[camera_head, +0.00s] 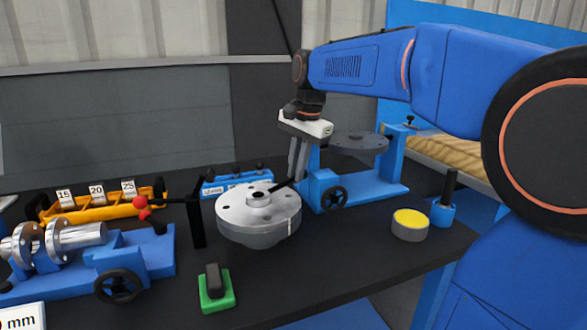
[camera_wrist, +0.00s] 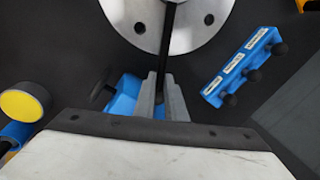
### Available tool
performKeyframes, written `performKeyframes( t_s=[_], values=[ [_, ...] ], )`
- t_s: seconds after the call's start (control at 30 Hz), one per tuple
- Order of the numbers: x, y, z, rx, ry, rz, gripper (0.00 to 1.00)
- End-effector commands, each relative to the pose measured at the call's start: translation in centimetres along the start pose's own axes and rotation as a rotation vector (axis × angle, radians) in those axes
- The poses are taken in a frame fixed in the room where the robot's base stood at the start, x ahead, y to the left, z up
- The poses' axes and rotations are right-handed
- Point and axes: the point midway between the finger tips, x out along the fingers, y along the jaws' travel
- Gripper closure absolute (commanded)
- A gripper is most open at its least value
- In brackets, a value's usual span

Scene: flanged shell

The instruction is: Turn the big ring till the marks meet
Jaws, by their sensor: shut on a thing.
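A small pale line shows on the ring's right side; I cannot tell whether any marks meet.
A blue stand with a black handwheel (camera_head: 334,198) is close behind my gripper. A labelled blue rack (camera_head: 237,180) stands behind the ring. A green block (camera_head: 215,290) is in front, a yellow-topped puck (camera_head: 410,224) to the right. Bare bench lies between them.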

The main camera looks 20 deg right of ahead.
Motion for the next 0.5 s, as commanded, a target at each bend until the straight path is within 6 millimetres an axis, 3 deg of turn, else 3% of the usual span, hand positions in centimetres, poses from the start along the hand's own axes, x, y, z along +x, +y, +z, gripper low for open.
performKeyframes(
  t_s=[0.33,0.37,0.43,0.5],
  values=[
    [-0.17,-0.01,-0.03,0.003,0.003,-0.003,1.00],
    [-0.18,-0.01,-0.03,0.002,0.003,-0.003,0.87],
    [-0.17,-0.01,-0.02,0.002,0.003,-0.003,0.71],
    [-0.14,0.00,-0.02,0.002,0.002,-0.003,0.71]
  ],
)
